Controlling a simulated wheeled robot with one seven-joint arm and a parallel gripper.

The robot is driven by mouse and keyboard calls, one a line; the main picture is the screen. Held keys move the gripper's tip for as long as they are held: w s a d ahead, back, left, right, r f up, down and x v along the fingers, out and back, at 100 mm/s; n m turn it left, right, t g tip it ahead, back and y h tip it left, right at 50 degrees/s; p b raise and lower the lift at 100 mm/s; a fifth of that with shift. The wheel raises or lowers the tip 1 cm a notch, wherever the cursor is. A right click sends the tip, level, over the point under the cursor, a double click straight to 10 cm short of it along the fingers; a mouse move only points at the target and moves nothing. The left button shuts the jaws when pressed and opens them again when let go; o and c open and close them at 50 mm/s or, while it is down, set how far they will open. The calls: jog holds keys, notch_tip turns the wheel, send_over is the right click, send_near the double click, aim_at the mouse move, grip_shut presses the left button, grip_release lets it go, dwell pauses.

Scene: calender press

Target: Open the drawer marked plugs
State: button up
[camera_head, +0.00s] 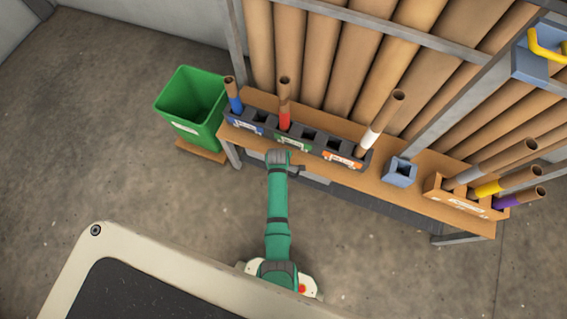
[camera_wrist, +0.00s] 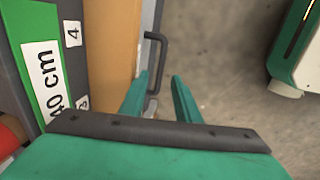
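My gripper (camera_head: 296,169) is at the front edge of the wooden bench in the head view. In the wrist view its two green fingers (camera_wrist: 160,92) are spread with a gap between them. A dark bar handle (camera_wrist: 157,62) stands just beyond the fingertips, and its near end shows in the gap; I cannot tell whether it touches a finger. A grey drawer front (camera_head: 315,178) shows under the bench, right of my gripper. My arm hides part of the area under the bench. No marking reading plugs is legible, and no drawer looks pulled out.
The bench (camera_head: 405,187) carries a dark rack (camera_head: 310,143) with cardboard tubes and a label reading 40 cm (camera_wrist: 43,78). A blue-grey holder (camera_head: 400,172) and a wooden tube box (camera_head: 460,203) stand to the right. A green bin (camera_head: 190,108) stands left. The floor in front is clear.

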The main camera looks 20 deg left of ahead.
jog(key=shift+w+f, duration=0.15)
jog(key=shift+f, duration=0.75)
jog(key=shift+w+f, duration=0.2)
jog(key=shift+f, duration=0.75)
jog(key=shift+w+f, duration=0.15)
jog(key=shift+f, duration=0.75)
jog(key=shift+c, duration=0.5)
grip_shut()
